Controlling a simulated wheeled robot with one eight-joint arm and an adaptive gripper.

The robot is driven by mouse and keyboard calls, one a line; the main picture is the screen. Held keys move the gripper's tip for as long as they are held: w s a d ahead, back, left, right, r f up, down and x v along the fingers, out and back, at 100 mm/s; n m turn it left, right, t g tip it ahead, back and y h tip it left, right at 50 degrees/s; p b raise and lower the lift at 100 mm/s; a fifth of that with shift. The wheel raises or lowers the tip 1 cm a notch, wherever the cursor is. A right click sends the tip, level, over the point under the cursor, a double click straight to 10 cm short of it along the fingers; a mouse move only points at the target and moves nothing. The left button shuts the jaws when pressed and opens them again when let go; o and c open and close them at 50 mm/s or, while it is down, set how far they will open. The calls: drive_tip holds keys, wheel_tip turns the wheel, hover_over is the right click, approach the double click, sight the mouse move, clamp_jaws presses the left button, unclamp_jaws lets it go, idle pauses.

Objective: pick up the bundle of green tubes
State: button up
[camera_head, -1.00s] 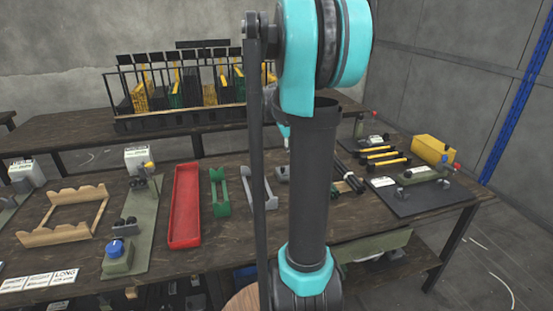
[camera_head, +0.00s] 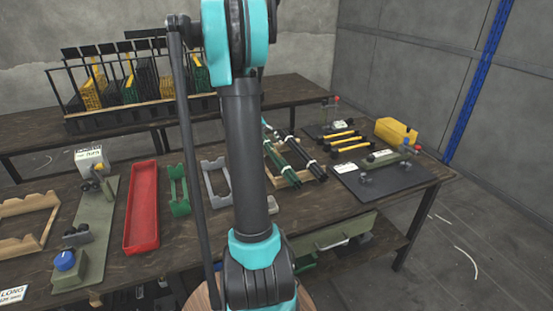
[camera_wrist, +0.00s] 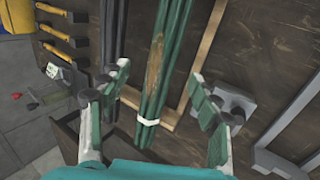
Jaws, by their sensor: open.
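The bundle of green tubes (camera_wrist: 162,75) is in the wrist view, running from the top edge down to between my fingers, with a white band (camera_wrist: 148,121) around it near its lower end. A brownish patch shows on the tubes. My gripper (camera_wrist: 160,105) is open, with one finger on each side of the bundle and gaps to both; I cannot tell its height over the tubes. In the head view the green tubes (camera_head: 285,168) lie on a wooden cradle beside a black bundle (camera_head: 302,155). My arm hides part of the table there, and my gripper is not clearly visible.
The black bundle lies close to the left of the green one in the wrist view (camera_wrist: 113,40). A grey bracket (camera_wrist: 235,105) stands near the right finger.

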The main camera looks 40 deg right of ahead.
sight(275, 155)
drive_tip(key=shift+x, duration=3.15)
drive_tip(key=shift+w+a, duration=0.1)
drive_tip(key=shift+w, duration=0.05)
clamp_jaws()
